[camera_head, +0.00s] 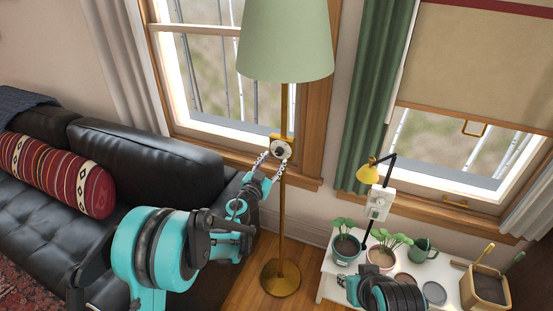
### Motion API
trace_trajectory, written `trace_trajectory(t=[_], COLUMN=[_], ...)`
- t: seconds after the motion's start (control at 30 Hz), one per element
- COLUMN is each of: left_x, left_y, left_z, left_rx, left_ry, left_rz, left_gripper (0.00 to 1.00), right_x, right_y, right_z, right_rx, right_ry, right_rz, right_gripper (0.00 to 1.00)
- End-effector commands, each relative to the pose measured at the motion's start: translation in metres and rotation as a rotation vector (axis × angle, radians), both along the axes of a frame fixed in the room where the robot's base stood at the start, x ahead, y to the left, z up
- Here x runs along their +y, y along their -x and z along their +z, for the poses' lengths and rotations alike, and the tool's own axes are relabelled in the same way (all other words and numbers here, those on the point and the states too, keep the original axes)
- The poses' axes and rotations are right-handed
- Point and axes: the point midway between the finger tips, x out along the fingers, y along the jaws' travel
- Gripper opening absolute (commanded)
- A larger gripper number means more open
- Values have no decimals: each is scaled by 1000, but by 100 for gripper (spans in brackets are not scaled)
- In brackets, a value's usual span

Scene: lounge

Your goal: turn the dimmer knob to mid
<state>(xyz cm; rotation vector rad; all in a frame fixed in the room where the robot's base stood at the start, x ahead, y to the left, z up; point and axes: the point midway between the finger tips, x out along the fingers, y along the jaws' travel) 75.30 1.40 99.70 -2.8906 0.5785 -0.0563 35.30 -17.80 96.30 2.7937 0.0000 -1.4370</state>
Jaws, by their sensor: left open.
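A floor lamp with a pale green shade (285,40) stands on a brass pole before the window. A round, pale-rimmed knob (280,150) with a dark centre sits on a brass plate on the pole, below the shade. My left gripper (271,163) is open, with its two thin fingertips spread at the lower left of the knob, close to it. I cannot tell whether they touch it. The knob's pointer setting is too small to read. Part of my right arm shows at the bottom edge; its gripper is not in view.
A black leather sofa (140,160) with a red striped cushion (60,173) fills the left.

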Motion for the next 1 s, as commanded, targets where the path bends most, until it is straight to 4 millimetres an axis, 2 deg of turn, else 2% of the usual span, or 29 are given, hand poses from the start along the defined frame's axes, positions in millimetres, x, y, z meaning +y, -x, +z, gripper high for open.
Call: trace_trajectory(t=[0.1,0.23,0.57,0.73,0.77,1.0], left_x=[-7,-11,-13,-13,-13,-13], left_y=[-17,-28,-32,-32,-32,-32], left_z=[-2,-1,1,1,1,1], left_rx=[0,0,0,0,0,-3], left_ry=[0,0,0,0,0,-7], left_rz=[1,2,2,2,2,2], left_gripper=[48,48,48,3,0,0], right_x=[0,0,0,0,0,0], right_y=[0,0,0,0,0,0], right_z=[-7,-9,-9,-9,-9,-9], right_rx=[0,0,0,0,0,0], right_ry=[0,0,0,0,0,0], right_rz=[0,0,0,0,0,0], right_gripper=[27,27,27,27,27,27])
